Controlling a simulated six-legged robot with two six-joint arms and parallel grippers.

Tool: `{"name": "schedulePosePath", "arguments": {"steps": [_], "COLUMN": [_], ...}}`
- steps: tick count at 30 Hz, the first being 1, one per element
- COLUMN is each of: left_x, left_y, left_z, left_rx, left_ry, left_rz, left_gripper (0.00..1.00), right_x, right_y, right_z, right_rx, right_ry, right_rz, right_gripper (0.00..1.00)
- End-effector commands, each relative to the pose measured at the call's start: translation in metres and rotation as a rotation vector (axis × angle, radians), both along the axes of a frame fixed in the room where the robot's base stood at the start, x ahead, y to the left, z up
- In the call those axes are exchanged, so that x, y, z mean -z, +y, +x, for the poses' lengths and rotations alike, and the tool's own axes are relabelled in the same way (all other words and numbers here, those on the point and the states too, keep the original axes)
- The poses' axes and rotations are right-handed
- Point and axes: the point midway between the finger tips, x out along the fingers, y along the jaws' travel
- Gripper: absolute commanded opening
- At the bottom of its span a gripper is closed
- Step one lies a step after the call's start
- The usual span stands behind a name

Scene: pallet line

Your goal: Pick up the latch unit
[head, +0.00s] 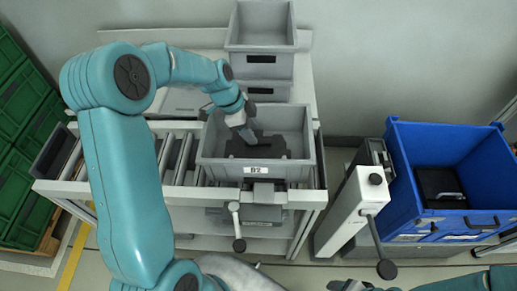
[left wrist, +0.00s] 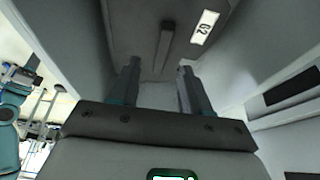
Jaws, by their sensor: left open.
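A dark, flat unit (head: 268,150), which looks like the latch unit, lies in the grey crate (head: 305,172) labelled B2. In the left wrist view a dark panel (left wrist: 135,28) carries a raised bar (left wrist: 166,45) and a white label. My left gripper (head: 250,138) reaches down into the crate over the unit. In the left wrist view its two fingers (left wrist: 157,85) are apart, with nothing between them, and the bar lies beyond their tips. Part of the unit is hidden by the gripper. My right arm shows at the lower right, its jaws unclear.
The crate stands on a roller conveyor (head: 182,165); its walls surround my left gripper. More grey crates (head: 262,38) are stacked behind. A blue bin (head: 420,140) holding a black object (head: 440,188) stands right. Green crates (head: 25,140) stand left. Lever handles (head: 237,225) stick out in front.

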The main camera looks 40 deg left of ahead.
Motion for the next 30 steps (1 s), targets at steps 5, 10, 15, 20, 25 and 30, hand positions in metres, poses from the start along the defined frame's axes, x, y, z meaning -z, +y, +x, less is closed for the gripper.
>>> {"name": "schedulePosePath", "arguments": {"steps": [5, 10, 15, 20, 25, 30], "left_x": [0.026, 0.035, 0.035, 0.035, 0.035, 0.035], "left_y": [-0.007, -0.009, -0.009, -0.009, -0.009, -0.009], "left_z": [0.007, 0.010, 0.010, 0.010, 0.010, 0.009], "left_rx": [-0.001, -0.003, -0.003, -0.003, -0.003, -0.002], "left_ry": [0.005, 0.001, 0.001, 0.001, 0.002, 0.003], "left_rz": [-0.002, 0.000, 0.000, 0.000, 0.001, 0.001], "left_gripper": [0.47, 0.47, 0.44, 0.00, 0.00, 0.00], "right_x": [-0.011, -0.011, -0.011, -0.011, -0.011, -0.011], "right_y": [0.000, 0.000, 0.000, 0.000, 0.000, 0.000], "right_z": [0.000, 0.000, 0.000, 0.000, 0.000, 0.000], "right_rx": [-0.001, -0.001, -0.001, -0.001, -0.001, -0.001], "right_ry": [0.001, 0.001, 0.001, 0.001, 0.001, 0.001], "right_rz": [0.000, 0.000, 0.000, 0.000, 0.000, 0.000], "right_gripper": [0.65, 0.65, 0.65, 0.65, 0.65, 0.65]}}
